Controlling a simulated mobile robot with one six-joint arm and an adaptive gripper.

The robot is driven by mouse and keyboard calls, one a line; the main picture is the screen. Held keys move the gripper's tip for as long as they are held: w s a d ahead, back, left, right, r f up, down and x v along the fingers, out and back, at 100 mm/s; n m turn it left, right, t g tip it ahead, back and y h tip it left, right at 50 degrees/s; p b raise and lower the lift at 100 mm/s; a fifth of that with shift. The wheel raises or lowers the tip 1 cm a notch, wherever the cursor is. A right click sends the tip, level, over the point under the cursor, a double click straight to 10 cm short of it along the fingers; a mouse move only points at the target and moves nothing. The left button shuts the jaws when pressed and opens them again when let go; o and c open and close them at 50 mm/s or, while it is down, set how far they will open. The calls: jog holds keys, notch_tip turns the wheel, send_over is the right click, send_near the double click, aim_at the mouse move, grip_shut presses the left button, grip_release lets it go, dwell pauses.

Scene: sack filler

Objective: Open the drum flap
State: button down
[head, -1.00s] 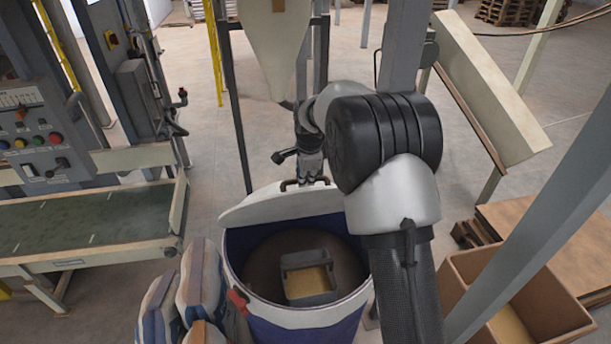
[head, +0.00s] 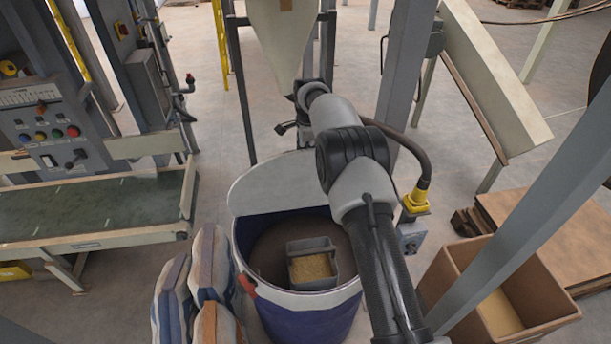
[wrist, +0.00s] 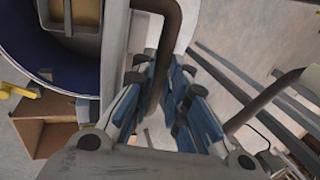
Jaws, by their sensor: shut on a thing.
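The drum (head: 300,303) is blue with a white rim and stands in the middle of the head view. Its pale drum flap (head: 262,185) is raised at the far side of the rim, leaving the drum's mouth uncovered in front. In the wrist view, my gripper (wrist: 166,92) has its blue-padded fingers on either side of the flap's dark bent handle (wrist: 168,45) and is shut on it. In the head view the fingers are hidden behind the flap and my arm. A grey scoop box (head: 313,262) with grain-coloured contents lies inside the drum.
Filled sacks (head: 207,270) stand close at the drum's left. A cardboard box (head: 500,300) and a slanted post (head: 530,215) are at the right. A pale hopper (head: 280,45) hangs behind the drum. A green-topped conveyor (head: 90,207) is at left, with floor between it and the drum.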

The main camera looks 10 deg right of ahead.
jog(key=shift+w+a+r+p, duration=0.1)
jog(key=shift+w+r+p, duration=0.25)
jog(key=shift+r, duration=0.4)
jog(key=c, duration=1.6)
grip_release()
jog(key=shift+s+f, duration=0.15)
jog(key=shift+o, duration=0.2)
